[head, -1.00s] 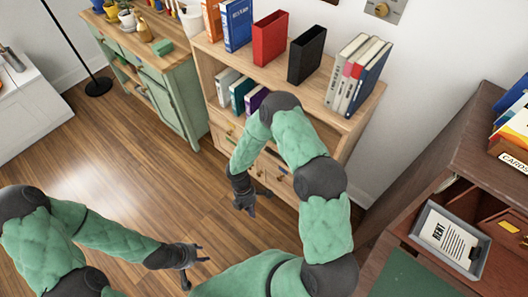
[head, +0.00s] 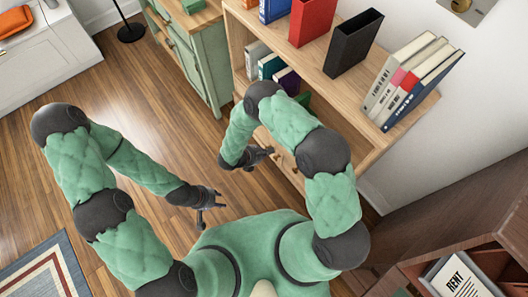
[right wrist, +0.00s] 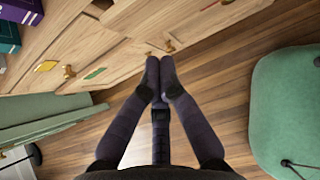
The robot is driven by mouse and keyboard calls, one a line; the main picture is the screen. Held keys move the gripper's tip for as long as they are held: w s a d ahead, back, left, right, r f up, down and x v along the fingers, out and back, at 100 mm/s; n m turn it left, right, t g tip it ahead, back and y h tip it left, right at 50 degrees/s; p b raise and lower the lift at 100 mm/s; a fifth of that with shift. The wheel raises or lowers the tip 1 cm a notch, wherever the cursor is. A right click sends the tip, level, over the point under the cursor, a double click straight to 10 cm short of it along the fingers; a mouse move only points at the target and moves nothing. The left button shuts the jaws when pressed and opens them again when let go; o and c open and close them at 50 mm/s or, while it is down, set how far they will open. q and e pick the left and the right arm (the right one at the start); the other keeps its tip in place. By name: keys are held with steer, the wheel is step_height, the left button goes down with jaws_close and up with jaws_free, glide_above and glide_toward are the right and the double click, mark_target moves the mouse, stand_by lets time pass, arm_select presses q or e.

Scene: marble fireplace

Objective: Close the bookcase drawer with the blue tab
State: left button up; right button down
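The wooden bookcase (head: 292,82) stands ahead, with drawers in its lower front. In the right wrist view its drawer fronts (right wrist: 120,68) carry a yellow tab (right wrist: 46,66), a green tab (right wrist: 95,74) and an orange-yellow tab (right wrist: 169,46), with small knobs. I see no blue tab; part of the front is hidden by my right arm and gripper. My right gripper (head: 268,152) is at the bookcase front; in its wrist view its fingertips (right wrist: 160,62) are together, with nothing between them. Contact with the front cannot be told. My left gripper (head: 212,206) is open and empty above the floor.
Books and binders (head: 412,82) stand on the bookcase top. A sage green cabinet (head: 200,62) stands left of the bookcase. A dark wooden desk (head: 470,215) with a tray of papers is at the right. The wood floor (head: 165,130) is clear; a rug (head: 50,270) lies at lower left.

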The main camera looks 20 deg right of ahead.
steer(key=w+d+f+b, duration=0.3)
steer(key=d+f, duration=0.1)
steer(key=d, duration=0.3)
steer(key=shift+d, duration=0.3)
steer(key=shift+w, duration=0.1)
steer(key=shift+w+d, duration=0.3)
steer(key=shift+d, duration=0.45)
steer(key=shift+w+d, duration=0.35)
steer(key=shift+d, duration=0.35)
steer(key=shift+w+d, duration=0.3)
steer(key=shift+d, duration=0.45)
